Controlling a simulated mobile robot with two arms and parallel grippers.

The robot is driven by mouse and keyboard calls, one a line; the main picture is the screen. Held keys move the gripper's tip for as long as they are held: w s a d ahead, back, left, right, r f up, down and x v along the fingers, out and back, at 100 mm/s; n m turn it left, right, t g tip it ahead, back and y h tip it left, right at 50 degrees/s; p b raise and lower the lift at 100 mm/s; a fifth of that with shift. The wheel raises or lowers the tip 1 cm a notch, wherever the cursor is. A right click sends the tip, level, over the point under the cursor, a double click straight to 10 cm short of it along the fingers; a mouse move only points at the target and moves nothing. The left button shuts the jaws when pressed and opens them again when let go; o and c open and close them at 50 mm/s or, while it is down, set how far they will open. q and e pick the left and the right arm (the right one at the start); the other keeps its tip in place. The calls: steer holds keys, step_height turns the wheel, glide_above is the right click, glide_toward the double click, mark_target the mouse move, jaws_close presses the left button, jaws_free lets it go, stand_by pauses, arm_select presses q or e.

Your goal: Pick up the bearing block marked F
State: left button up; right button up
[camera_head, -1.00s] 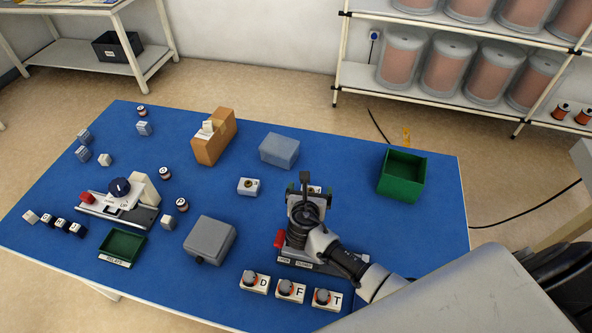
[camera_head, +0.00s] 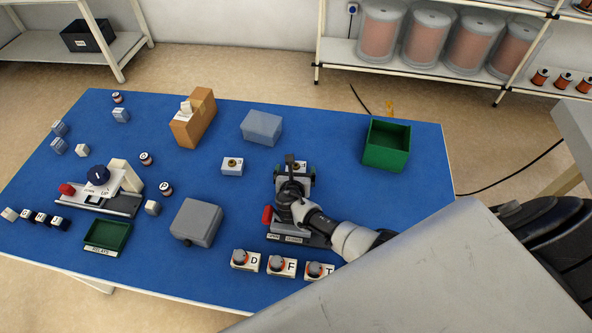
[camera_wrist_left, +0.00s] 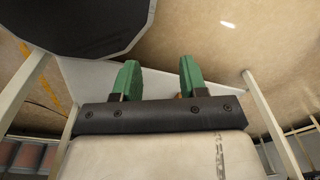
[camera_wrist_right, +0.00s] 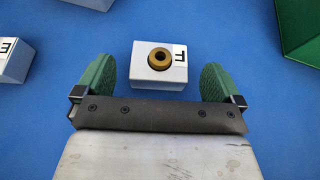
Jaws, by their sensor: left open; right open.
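The bearing block marked F (camera_wrist_right: 146,76) is a small white block with a brass ring on top, on the blue table. In the right wrist view it lies between the lines of the green fingers, with a gap on each side. In the head view my right gripper (camera_head: 294,172) is over it and partly hides it (camera_head: 302,166). My right gripper (camera_wrist_right: 160,88) is open and empty, not touching the block. My left gripper (camera_wrist_left: 155,82) shows only in its own wrist view, open and empty, with no block near it.
Another bearing block (camera_head: 232,170) stands to the left. A green bin (camera_head: 387,145) is at the right, a blue-grey box (camera_head: 261,128) behind. In front are a fixture with a red knob (camera_head: 267,215) and units marked D (camera_head: 245,259), F (camera_head: 282,265) and T (camera_head: 319,270).

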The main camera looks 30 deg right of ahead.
mark_target(296, 169)
steer(key=x, duration=0.3)
steer(key=shift+w+f+b, duration=0.15)
steer(key=shift+b, duration=0.25)
steer(key=c, duration=1.1)
steer(key=shift+c, duration=0.2)
